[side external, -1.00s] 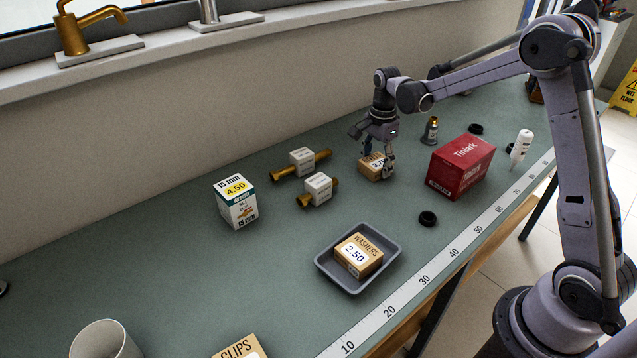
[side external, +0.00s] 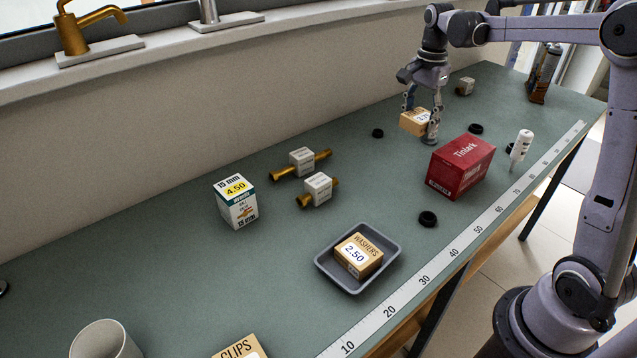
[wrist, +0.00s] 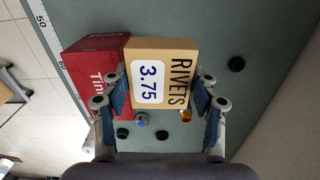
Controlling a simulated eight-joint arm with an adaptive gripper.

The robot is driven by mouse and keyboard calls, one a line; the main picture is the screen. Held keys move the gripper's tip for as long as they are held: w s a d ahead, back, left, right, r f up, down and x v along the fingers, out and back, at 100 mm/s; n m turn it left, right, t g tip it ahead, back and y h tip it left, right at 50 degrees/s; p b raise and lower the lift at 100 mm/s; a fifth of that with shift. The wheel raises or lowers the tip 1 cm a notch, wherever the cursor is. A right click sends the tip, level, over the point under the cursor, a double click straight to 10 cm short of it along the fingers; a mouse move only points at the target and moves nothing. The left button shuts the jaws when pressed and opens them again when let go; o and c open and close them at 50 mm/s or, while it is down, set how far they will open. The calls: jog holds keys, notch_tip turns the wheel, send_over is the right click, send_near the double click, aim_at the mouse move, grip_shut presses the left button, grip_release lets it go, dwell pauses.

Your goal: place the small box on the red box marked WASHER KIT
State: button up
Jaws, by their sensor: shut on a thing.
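The small box (side external: 415,122) is tan; in the wrist view (wrist: 164,72) its label reads RIVETS 3.75. My gripper (side external: 422,112) is shut on it, with one finger on each side, and holds it above the bench. The red box (side external: 461,166) lies on the bench to the right of and nearer than the held box, apart from it in the side view. Its visible top lettering looks like "Tinlark"; I cannot read WASHER KIT on it. In the wrist view the red box (wrist: 88,72) is left of the held box and partly covered by it.
A grey tray (side external: 323,263) holds a tan WASHERS box (side external: 358,255).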

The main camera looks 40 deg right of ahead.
jog(key=s+d+r, duration=0.4)
jog(key=s+d, duration=0.1)
jog(key=s, duration=0.6)
jog(key=s+d+r, duration=0.3)
jog(key=s+d, duration=0.3)
jog(key=s, duration=0.4)
send_over(466, 150)
jog(key=shift+n, duration=0.3)
notch_tip(466, 150, down, 6)
jog(key=shift+f, duration=0.15)
jog(key=shift+w+f, duration=0.1)
jog(key=shift+f, duration=1.95)
jog(key=shift+f, duration=0.15)
jog(key=o, duration=1.2)
